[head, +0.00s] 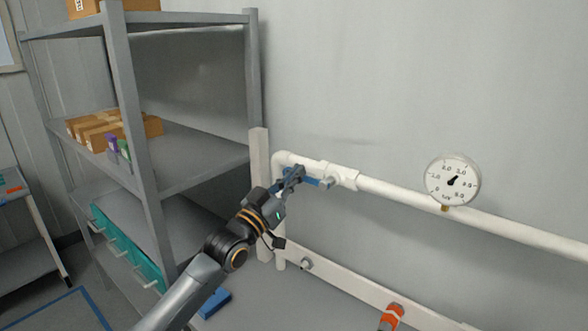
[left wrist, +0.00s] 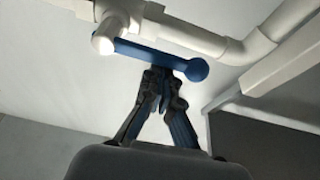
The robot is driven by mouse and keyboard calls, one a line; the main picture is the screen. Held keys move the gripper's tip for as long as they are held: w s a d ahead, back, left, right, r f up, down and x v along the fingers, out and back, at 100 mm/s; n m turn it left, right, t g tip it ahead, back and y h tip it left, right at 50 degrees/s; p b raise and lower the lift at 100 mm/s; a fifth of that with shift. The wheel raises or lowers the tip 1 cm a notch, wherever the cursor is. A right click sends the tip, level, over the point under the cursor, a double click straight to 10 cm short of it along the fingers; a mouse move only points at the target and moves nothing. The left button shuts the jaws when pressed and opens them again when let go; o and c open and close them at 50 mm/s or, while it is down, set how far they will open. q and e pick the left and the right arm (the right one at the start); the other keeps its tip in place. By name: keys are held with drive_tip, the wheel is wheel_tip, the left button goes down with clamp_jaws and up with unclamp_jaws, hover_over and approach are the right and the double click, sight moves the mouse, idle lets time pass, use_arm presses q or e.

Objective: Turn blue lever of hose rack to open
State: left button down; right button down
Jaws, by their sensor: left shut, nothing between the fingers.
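The blue lever (head: 310,181) sits on a white valve on the white pipe in the head view, lying roughly along the pipe. In the left wrist view the blue lever (left wrist: 150,55) runs from the white valve stem (left wrist: 104,40) to a round blue end at the right. My left gripper (head: 297,172) is at the lever's left end in the head view. In the left wrist view its fingertips (left wrist: 163,68) are together just below the lever, near the round end; whether they touch it I cannot tell. The gripper is shut and empty. My right gripper is not in view.
A white pipe (head: 400,193) runs along the wall with a round gauge (head: 452,181) on it. A grey shelf (head: 190,155) with boxes stands at the left, beside a pale post (head: 260,185). An orange-red fitting (head: 391,316) is at the bottom.

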use_arm(q)
wheel_tip(320, 180, up, 4)
drive_tip(key=p, duration=0.3)
drive_tip(key=b+v, duration=0.5)
drive_tip(key=v, duration=0.5)
drive_tip(key=s+a+f+n+g+y, duration=0.1)
drive_tip(key=s+f+g+y, duration=0.4)
drive_tip(key=f, duration=0.8)
drive_tip(key=s+a+f+n+g+y, duration=0.1)
drive_tip(key=s+a+f+n+y, duration=0.1)
drive_tip(key=s+f, duration=0.9)
drive_tip(key=s+a+f+n+g+y, duration=0.1)
drive_tip(key=s+a+f+g+y, duration=0.3)
drive_tip(key=s+f, duration=0.55)
drive_tip(key=s+a+f+n+g+y, duration=0.1)
drive_tip(key=s+a+f+g, duration=0.4)
drive_tip(key=s, duration=0.7)
wheel_tip(320, 180, down, 29)
drive_tip(key=s, duration=0.2)
drive_tip(key=s+a+f+g, duration=0.1)
drive_tip(key=s+a+f, duration=0.1)
drive_tip(key=s+f, duration=0.5)
drive_tip(key=s+a+f, duration=0.1)
drive_tip(key=s+f, duration=0.6)
drive_tip(key=s, duration=0.2)
drive_tip(key=shift+a+f+m+g+y, duration=0.15)
drive_tip(key=shift+a+m+g+y, duration=0.15)
drive_tip(key=shift+a+m+g, duration=0.1)
